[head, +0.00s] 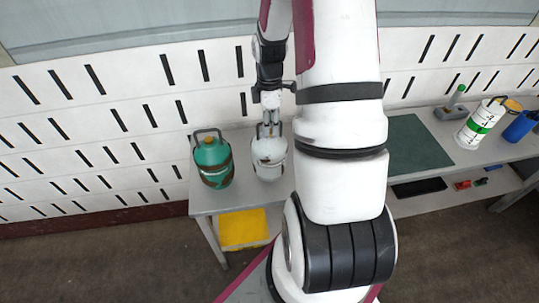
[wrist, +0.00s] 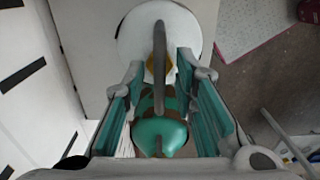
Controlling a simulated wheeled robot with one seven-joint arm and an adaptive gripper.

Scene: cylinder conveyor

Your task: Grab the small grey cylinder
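The small grey cylinder (head: 269,158), pale and rounded, stands upright on the table near its left end. My gripper (head: 269,125) points down directly above it, its fingers close to the top. In the wrist view the cylinder's pale round top (wrist: 185,28) shows beyond the fingertips, with a grey handle bar over it. My gripper (wrist: 160,72) is open there, its teal-padded fingers on either side of the handle with visible gaps. A green and brown rounded part also shows between the fingers; I cannot tell what it belongs to.
A green cylinder (head: 212,165) with a dark handle stands just left of the grey one. The table (head: 205,200) has a yellow item (head: 243,228) underneath. A white-and-green cylinder (head: 481,124) and a blue container (head: 520,126) stand far right. A slotted wall runs behind.

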